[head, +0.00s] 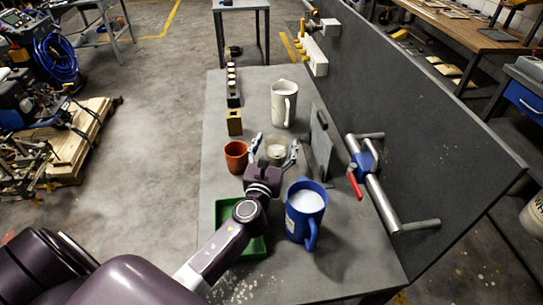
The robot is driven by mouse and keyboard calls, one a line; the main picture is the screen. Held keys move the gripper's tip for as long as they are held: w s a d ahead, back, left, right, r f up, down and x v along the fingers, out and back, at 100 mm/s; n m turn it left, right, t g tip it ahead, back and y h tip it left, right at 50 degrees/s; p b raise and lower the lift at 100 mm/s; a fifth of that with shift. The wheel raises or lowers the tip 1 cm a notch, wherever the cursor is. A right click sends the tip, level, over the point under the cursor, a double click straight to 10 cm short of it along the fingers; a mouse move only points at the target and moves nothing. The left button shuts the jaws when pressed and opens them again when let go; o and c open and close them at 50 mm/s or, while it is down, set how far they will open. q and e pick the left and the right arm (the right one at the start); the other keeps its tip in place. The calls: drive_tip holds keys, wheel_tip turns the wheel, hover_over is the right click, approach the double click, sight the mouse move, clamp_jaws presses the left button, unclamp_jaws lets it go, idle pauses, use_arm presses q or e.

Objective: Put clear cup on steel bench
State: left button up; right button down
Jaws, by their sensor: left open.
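The clear cup (277,149) stands on the grey steel bench (340,232), near the middle of its top. My left gripper (275,148) is open, with one finger on each side of the clear cup. I cannot tell whether the fingers touch it. The gripper's wrist hides the near side of the cup. My right gripper does not show.
An orange-brown cup (236,156) stands just left of the gripper. A blue mug (304,212) stands near right, a white pitcher (284,103) behind. A green tray (252,247) lies under my arm. A dark panel with a red-handled valve (355,184) borders the right.

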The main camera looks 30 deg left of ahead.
use_arm(q)
drive_tip(key=b+v, duration=0.1)
drive_tip(key=v, duration=0.9)
drive_tip(key=shift+f, duration=0.15)
drive_tip(key=shift+s+d+b, duration=0.2)
drive_tip(key=shift+s+b, duration=0.15)
drive_tip(key=shift+s, duration=0.35)
